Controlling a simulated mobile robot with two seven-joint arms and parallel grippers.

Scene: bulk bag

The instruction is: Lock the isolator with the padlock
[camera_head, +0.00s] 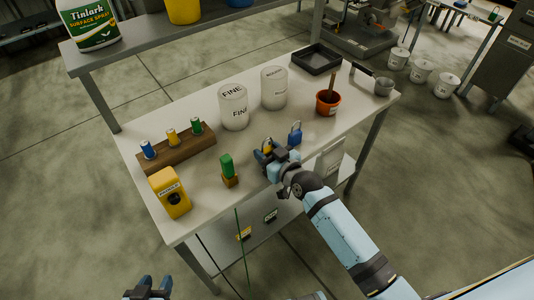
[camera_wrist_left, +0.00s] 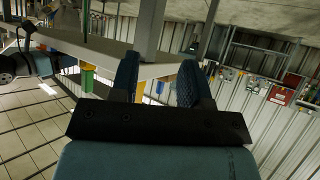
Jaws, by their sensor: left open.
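The yellow isolator box (camera_head: 170,192) with a black knob stands at the table's front left corner. A blue padlock (camera_head: 295,133) stands upright on the table, just beyond my right gripper (camera_head: 268,154). A small yellow thing (camera_head: 267,146), perhaps another padlock, shows at the right gripper's fingers; I cannot tell whether it is gripped or behind them. My left gripper (camera_head: 152,286) is at the bottom edge, short of the table and apart from the isolator. In the left wrist view its fingers (camera_wrist_left: 158,82) are apart with nothing held between them.
Behind are a wooden rack (camera_head: 178,150) with coloured pieces, two white tubs (camera_head: 233,108), an orange pot (camera_head: 328,103) and a black tray (camera_head: 316,60). A raised shelf (camera_head: 150,40) spans the back.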

